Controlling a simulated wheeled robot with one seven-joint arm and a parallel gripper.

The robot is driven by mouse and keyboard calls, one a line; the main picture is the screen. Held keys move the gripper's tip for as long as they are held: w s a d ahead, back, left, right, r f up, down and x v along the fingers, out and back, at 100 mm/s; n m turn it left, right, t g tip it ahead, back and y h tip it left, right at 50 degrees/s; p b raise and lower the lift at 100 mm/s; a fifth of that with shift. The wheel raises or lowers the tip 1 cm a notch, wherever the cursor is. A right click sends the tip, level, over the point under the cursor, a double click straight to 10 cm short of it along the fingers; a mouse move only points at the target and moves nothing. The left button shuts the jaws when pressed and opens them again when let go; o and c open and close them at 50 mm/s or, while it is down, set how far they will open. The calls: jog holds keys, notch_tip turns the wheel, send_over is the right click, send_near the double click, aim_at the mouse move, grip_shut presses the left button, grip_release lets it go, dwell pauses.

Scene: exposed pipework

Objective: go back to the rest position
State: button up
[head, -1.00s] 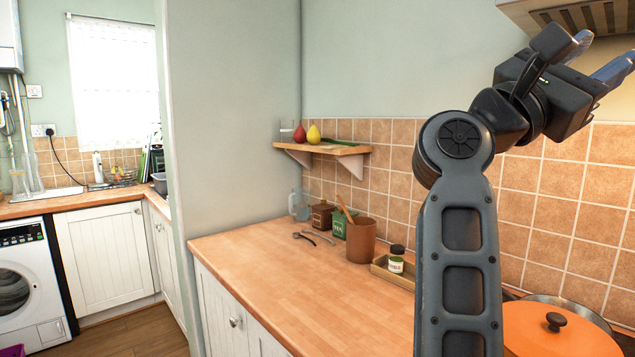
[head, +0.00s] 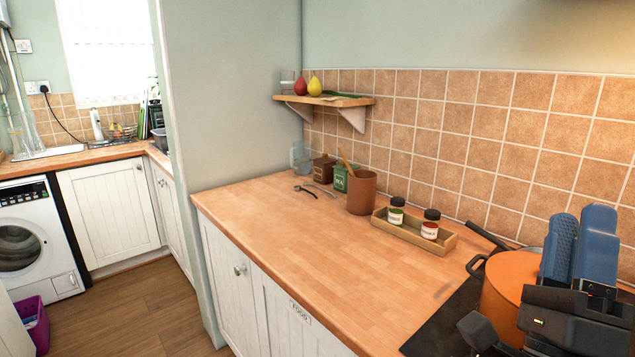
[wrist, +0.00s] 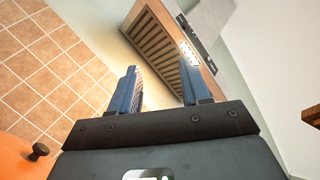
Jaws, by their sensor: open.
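My gripper (head: 578,248) is at the lower right of the head view, in front of the orange pot (head: 505,290), with its two blue fingers pointing up. In the wrist view my gripper (wrist: 160,92) has its fingers apart with nothing between them, so it is open and empty. Beyond the fingers the wrist view shows the slatted underside of the cooker hood (wrist: 158,50).
A wooden tray (head: 432,244) with two spice jars stands left of the pot. Behind are a brown pot (head: 361,193), a green tin (head: 341,180) and a wall shelf (head: 340,101) with fruit. The counter's front middle is clear.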

jog(key=s+a+f+n+g+y, duration=0.2)
jog(key=s+f+n+y, duration=0.3)
jog(key=s+f+n, duration=0.3)
jog(key=s+a+f+n+g+y, duration=0.2)
jog(key=s+f+n+g+y, duration=0.2)
jog(key=s+f+n, duration=0.4)
jog(key=s+a+f+n+g+y, duration=0.2)
jog(key=s+f+n+y, duration=0.4)
jog(key=s+n, duration=0.5)
jog(key=s+f+g, duration=0.1)
jog(key=s+f, duration=0.1)
jog(key=s, duration=0.2)
jog(key=shift+y, duration=0.3)
jog(key=shift+a, duration=0.1)
dwell(0.3)
